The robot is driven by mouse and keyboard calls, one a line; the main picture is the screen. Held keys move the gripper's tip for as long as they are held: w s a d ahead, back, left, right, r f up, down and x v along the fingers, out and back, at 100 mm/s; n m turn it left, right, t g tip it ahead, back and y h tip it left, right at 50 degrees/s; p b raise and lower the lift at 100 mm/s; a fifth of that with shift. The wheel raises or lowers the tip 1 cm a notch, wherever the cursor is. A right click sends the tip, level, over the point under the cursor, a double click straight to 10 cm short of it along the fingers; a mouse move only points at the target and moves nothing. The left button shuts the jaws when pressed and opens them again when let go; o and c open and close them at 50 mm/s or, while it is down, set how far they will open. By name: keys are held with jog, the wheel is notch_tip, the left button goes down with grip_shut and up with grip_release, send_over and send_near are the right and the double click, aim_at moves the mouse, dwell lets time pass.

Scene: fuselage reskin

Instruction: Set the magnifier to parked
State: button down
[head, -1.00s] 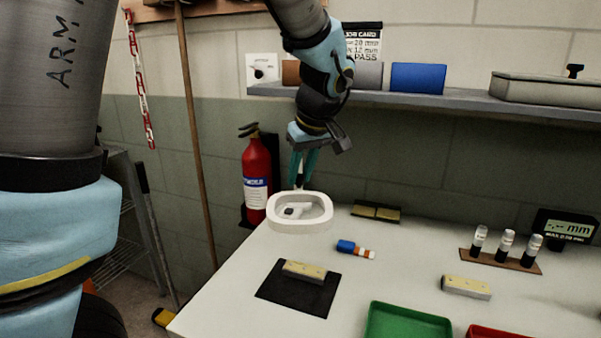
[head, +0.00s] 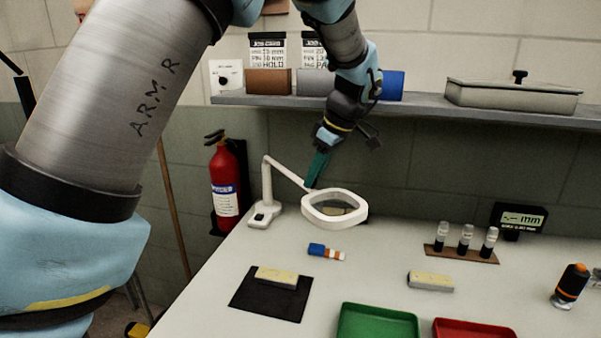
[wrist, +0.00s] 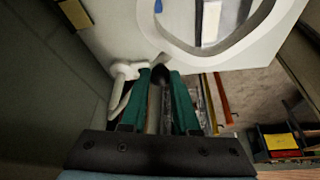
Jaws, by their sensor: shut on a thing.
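The magnifier (head: 335,221) is a white rounded ring with a lens, on a jointed white arm from a small stand (head: 264,214) at the bench's back left. The ring is out to the right of the stand, over the back of the bench. In the wrist view, the fingers are shut around a dark knob-like part (wrist: 161,76) just beside the white ring (wrist: 232,50). The exact grip point is partly hidden by the fingers.
A shelf (head: 420,108) with boxes runs along the wall behind my arm. A fire extinguisher (head: 224,183) hangs left of the stand. On the bench are a blue-and-orange item (head: 325,252), a black mat (head: 270,305), a vial rack (head: 462,255), and green (head: 378,324) and red trays.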

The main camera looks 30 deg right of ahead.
jog(key=c, duration=0.7)
grip_release()
jog(key=shift+o, duration=0.2)
jog(key=shift+d+r, duration=0.15)
jog(key=b, duration=0.4)
send_near(359, 199)
jog(key=x, duration=0.5)
